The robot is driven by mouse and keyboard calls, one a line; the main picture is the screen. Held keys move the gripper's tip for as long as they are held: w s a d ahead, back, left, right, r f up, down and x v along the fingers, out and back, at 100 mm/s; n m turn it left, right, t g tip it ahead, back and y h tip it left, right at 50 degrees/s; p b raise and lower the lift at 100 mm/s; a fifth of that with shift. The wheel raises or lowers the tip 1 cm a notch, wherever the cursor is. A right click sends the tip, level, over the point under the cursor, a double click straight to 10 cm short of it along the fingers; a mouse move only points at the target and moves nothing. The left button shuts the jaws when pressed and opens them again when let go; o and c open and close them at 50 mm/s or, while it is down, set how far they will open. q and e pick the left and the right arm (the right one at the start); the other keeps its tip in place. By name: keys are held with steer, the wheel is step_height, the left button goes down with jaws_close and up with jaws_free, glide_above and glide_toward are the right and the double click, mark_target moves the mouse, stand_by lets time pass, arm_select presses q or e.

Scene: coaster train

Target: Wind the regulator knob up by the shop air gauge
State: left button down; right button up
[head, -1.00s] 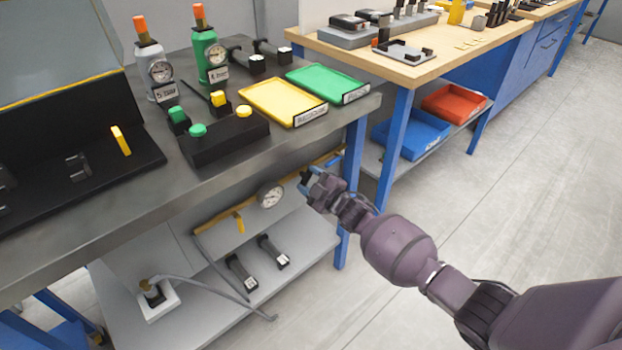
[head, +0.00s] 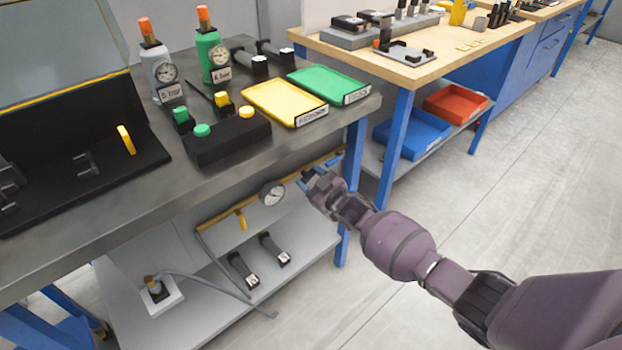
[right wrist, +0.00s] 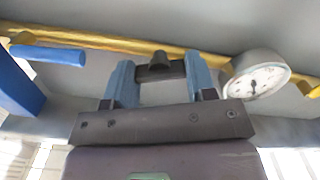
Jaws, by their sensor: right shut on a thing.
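The round white-faced air gauge (head: 271,193) hangs under the bench top on a yellow pipe (head: 227,210). It also shows in the right wrist view (right wrist: 257,80), just right of my fingers. The dark regulator knob (right wrist: 158,70) sits between my blue fingertips, in front of the yellow pipe. My right gripper (head: 307,179) is shut on this knob, right of the gauge in the head view. The gripper hides the knob in the head view. The gauge's reading is too small to tell. My left gripper is not in view.
The grey bench top's edge (head: 230,172) runs close above my right gripper. A blue handle (right wrist: 48,54) lies along the pipe to the left in the wrist view. A lower shelf (head: 315,240) holds two black-handled items. A blue bench leg (head: 353,175) stands to the right.

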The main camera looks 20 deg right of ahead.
steer(key=o, duration=0.9)
steer(key=shift+o, duration=0.2)
steer(key=shift+s+d, duration=0.15)
steer(key=shift+s, duration=0.3)
steer(key=p+v, duration=0.2)
steer(key=v, duration=0.7)
steer(key=shift+s+d+p, duration=0.15)
steer(key=shift+s+p, duration=0.15)
steer(key=shift+s, duration=0.05)
